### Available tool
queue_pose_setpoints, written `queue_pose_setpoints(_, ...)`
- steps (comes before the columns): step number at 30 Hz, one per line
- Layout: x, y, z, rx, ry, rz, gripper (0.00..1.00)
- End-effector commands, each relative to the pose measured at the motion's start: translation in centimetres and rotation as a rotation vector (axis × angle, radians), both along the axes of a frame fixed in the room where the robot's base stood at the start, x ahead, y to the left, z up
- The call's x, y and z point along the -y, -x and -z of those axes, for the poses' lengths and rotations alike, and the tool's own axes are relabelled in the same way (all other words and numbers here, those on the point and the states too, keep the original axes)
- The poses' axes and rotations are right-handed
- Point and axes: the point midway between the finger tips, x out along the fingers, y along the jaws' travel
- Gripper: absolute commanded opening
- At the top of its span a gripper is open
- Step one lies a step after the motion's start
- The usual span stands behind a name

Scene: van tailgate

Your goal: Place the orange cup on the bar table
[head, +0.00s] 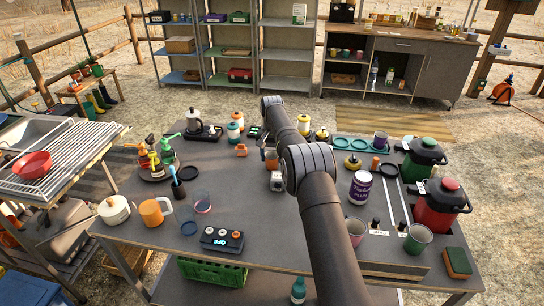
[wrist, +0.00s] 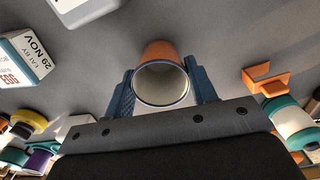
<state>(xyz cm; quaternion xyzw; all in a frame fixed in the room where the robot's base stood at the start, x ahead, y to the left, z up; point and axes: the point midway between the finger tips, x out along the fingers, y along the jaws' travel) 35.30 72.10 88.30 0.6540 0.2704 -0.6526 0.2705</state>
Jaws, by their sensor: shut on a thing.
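My gripper (wrist: 160,88) is shut on an orange cup (wrist: 158,52) with a pale inside and dark rim. The blue fingers press its two sides in the wrist view, and its open mouth faces the camera. Grey tabletop shows behind the cup; I cannot tell whether it touches. In the head view my arm hides most of the gripper, and only a small orange patch shows beside the arm. The large dark grey table (head: 262,222) lies below the arm. A cabinet counter (head: 400,39) with bottles stands at the back; I cannot tell which is the bar table.
Red (head: 438,205) and green (head: 420,158) lidded pots and a purple-labelled tin (head: 361,187) stand at right. Bare tabletop shows left of my arm.

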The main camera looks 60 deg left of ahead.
Motion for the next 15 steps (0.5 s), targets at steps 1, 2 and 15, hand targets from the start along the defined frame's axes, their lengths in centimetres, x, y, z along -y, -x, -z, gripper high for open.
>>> queue_pose_setpoints(1, 0.01, -0.01, 0.06, 0.000, 0.000, 0.000, 0.28)
queue_pose_setpoints(2, 0.01, 0.00, 0.15, -0.001, 0.001, 0.000, 0.28)
queue_pose_setpoints(15, 0.01, 0.00, 0.28, -0.001, 0.001, 0.000, 0.73)
